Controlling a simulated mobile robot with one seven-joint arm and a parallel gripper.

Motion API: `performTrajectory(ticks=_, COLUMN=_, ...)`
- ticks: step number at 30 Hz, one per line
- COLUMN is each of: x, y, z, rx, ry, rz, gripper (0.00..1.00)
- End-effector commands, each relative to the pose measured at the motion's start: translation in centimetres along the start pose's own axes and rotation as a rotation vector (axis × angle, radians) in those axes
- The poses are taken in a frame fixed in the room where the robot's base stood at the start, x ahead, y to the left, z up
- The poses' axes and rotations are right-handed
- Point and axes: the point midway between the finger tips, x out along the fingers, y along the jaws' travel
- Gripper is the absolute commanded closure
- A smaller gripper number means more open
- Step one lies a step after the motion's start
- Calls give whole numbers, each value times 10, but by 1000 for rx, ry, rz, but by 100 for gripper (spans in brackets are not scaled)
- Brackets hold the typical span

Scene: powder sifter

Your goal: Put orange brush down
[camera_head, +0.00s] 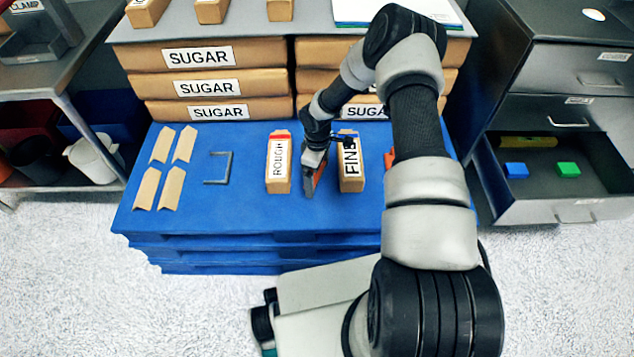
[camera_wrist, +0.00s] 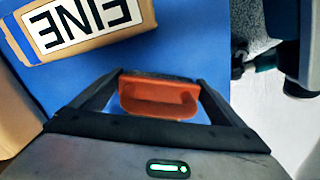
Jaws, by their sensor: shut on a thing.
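The orange brush (camera_wrist: 158,100) is between the two fingers of my gripper (camera_wrist: 160,86) in the wrist view. My gripper is shut on it. In the head view my gripper (camera_head: 310,180) points down over the blue pallet (camera_head: 235,212), between the box marked ROUGH (camera_head: 278,172) on its left and the box marked FINE (camera_head: 351,172) on its right. A part of the orange brush (camera_head: 319,171) shows beside the finger. I cannot tell whether the brush touches the pallet. The FINE box also shows in the wrist view (camera_wrist: 110,28).
Several tan strips (camera_head: 158,146) and a dark bracket (camera_head: 218,168) lie at the pallet's left. SUGAR bags (camera_head: 260,85) are stacked behind. Another orange item (camera_head: 389,159) shows right of FINE, partly behind my arm. An open drawer (camera_head: 560,208) is at right. The pallet's front strip is clear.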

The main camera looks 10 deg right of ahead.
Motion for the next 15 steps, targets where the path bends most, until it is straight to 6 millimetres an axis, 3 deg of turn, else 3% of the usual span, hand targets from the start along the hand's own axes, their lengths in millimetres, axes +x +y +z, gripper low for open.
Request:
performTrajectory(ticks=10, x=40, y=0, z=0, rx=0, ry=1, rz=0, gripper=31)
performTrajectory(ticks=15, x=41, y=0, z=-1, rx=1, ry=1, rz=2, gripper=31)
